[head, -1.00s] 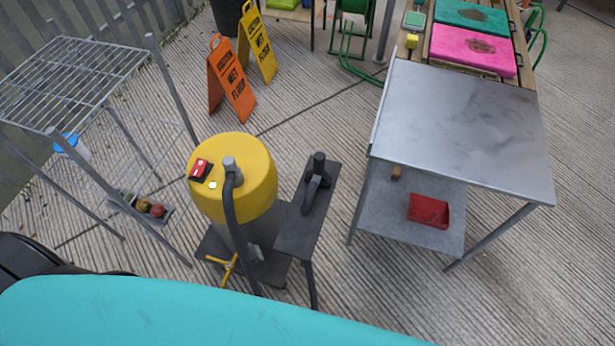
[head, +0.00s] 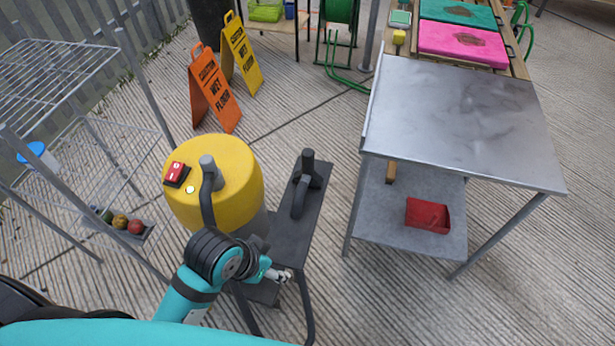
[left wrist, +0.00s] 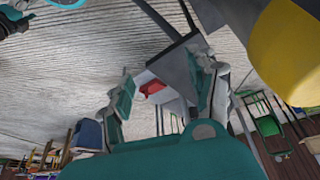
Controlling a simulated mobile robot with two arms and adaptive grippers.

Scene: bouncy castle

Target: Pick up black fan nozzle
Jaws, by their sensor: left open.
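The black fan nozzle (head: 303,190) lies on a narrow dark stand (head: 287,240) beside the yellow-topped fan unit (head: 228,180). Its round end points away from me. My left gripper (head: 280,275) is low at the near end of the stand, short of the nozzle and apart from it. In the left wrist view its two teal fingers (left wrist: 170,88) are spread and nothing is held between them. The dark stand (left wrist: 178,62) shows beyond them; I cannot make out the nozzle clearly there. My right gripper is not in view.
A metal table (head: 460,120) stands to the right, with a red tray (head: 428,214) on its lower shelf. A wire rack (head: 50,75) is at the left. An orange wet-floor sign (head: 212,90) stands behind the fan unit. Ribbed floor is open between stand and table.

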